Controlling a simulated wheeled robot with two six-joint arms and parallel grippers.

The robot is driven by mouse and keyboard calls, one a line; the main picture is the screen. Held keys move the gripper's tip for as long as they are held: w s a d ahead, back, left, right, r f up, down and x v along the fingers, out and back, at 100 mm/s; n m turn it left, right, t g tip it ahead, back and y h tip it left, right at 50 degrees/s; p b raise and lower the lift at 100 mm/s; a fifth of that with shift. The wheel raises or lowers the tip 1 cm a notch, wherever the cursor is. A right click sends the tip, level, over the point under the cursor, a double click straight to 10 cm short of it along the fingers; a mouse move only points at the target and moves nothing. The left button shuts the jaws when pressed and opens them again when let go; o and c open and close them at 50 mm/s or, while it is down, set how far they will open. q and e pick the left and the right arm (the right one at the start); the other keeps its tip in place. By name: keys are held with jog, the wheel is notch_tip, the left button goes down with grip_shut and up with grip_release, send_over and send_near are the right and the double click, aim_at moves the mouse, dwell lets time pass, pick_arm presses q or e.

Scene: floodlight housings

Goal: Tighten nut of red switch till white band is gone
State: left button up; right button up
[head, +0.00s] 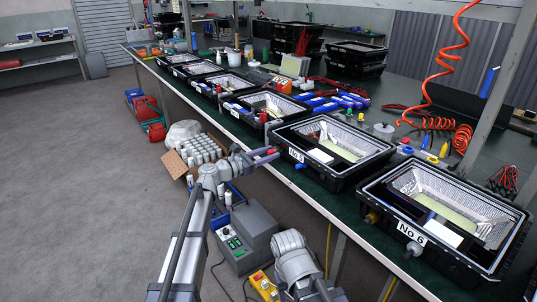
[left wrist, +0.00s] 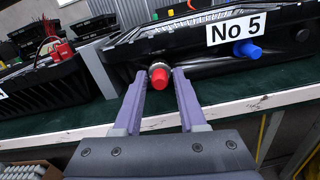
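The red switch (left wrist: 160,85) sticks out of the front wall of the black No 5 housing (left wrist: 215,62), left of its label. It also shows in the head view, at the fingertips. Its nut (left wrist: 159,67) is a greyish ring behind the red cap; a white band cannot be made out clearly. My left gripper (left wrist: 160,78) has its two purple fingers on either side of the switch, with a narrow gap beside the cap. Whether the tips touch the nut cannot be told. In the head view my left gripper (head: 274,153) reaches the housing. My right gripper is out of view.
The No 6 housing (head: 440,225) stands to the right, and several more housings line the green table (head: 325,202) behind. A grey box (head: 245,240) and white cans (head: 200,150) stand on the floor below.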

pick_arm(q)
grip_shut()
dwell(0.4)
jog(key=m, duration=0.9)
jog(key=shift+m, duration=0.4)
jog(key=m, duration=0.8)
jog(key=shift+r, duration=0.1)
jog(key=shift+m, duration=0.4)
